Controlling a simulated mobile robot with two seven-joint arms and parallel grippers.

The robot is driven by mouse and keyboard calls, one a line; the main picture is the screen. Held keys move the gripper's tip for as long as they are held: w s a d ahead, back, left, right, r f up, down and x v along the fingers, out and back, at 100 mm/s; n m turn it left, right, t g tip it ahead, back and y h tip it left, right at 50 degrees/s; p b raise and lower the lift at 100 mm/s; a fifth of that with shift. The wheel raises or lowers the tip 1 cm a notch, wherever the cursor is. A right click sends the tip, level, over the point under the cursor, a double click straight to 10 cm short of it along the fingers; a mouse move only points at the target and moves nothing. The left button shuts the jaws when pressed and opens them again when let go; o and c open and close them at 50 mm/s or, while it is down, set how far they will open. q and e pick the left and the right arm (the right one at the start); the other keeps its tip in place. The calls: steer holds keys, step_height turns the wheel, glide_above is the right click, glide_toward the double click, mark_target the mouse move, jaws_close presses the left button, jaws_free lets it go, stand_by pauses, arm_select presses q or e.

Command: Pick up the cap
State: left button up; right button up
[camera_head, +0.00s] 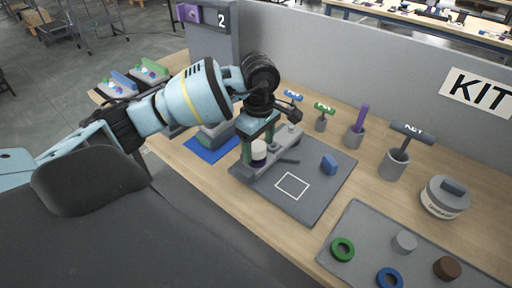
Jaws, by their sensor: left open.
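A small white round piece (259,148), which looks like the cap, stands upright in or against a grey fixture (268,170) on the dark grey mat (320,199). My left gripper (256,150) points down over it with its teal fingers apart, one on each side. The fingers partly hide the piece, and I cannot tell whether they touch it. A grey cylinder (404,241) and a brown cylinder (447,268) lie on the grey tray (360,222) at the right. My right gripper is not in view.
A green ring (342,249) and blue ring (389,279) lie on the tray. Upright tools in holders, including a grey cup (394,166), and a lidded grey pot (445,197) stand behind, before a grey partition (350,65).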

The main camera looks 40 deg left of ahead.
arm_select(q)
steer(key=shift+f, duration=0.35)
steer(key=shift+c, duration=0.3)
steer(key=c, duration=1.1)
steer(key=shift+r, duration=0.1)
